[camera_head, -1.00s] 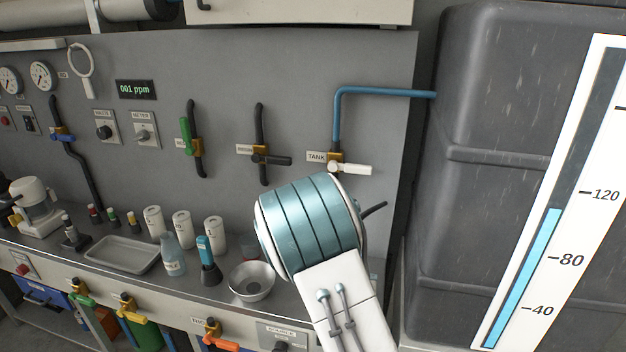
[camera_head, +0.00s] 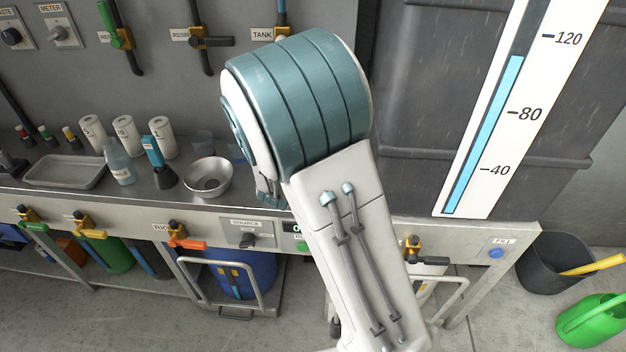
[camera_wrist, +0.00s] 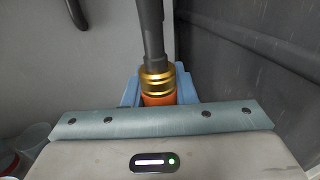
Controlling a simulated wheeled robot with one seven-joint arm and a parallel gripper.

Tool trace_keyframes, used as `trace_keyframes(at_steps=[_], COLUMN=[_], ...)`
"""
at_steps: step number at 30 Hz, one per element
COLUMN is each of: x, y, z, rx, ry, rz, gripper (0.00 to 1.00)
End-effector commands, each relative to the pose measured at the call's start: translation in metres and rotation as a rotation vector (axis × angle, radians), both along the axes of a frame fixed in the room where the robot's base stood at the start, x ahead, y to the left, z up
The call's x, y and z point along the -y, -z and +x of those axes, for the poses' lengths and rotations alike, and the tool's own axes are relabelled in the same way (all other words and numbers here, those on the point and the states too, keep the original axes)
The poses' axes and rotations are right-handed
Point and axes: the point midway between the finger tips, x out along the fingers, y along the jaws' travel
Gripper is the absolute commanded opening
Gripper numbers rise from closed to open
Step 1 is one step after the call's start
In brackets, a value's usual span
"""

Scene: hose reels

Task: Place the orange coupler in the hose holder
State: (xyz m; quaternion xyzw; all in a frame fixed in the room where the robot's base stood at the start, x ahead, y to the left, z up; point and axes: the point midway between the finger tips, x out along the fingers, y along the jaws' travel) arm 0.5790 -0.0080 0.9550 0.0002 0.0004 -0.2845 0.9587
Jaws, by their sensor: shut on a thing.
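In the wrist view my gripper (camera_wrist: 158,90) is shut on the orange coupler (camera_wrist: 158,99), with its blue fingers on either side of it. The coupler has a gold ribbed collar above its orange band, and a dark grey hose (camera_wrist: 150,30) runs from it toward the top of the picture. In the head view my arm hides the coupler and most of the gripper. I cannot make out the hose holder in either view.
A steel bench (camera_head: 60,203) carries a metal bowl (camera_head: 208,178), a tray (camera_head: 66,172) and bottles. Valves line the grey panel behind it. A dark tank (camera_head: 420,110) with a level gauge stands right. A black bucket (camera_head: 560,262) and green watering can (camera_head: 592,322) are on the floor.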

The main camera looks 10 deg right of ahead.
Motion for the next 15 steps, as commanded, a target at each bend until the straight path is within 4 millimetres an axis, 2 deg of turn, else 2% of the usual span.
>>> trace_keyframes(at_steps=[5,12,15], x=[0.0,0.0,0.0], y=[0.006,0.045,0.055], z=[0.0,0.0,0.0], rx=[-0.002,-0.004,-0.001], ry=[0.0,0.0,0.0], rz=[-0.003,-0.004,-0.003], gripper=[0.0,0.0,0.0])
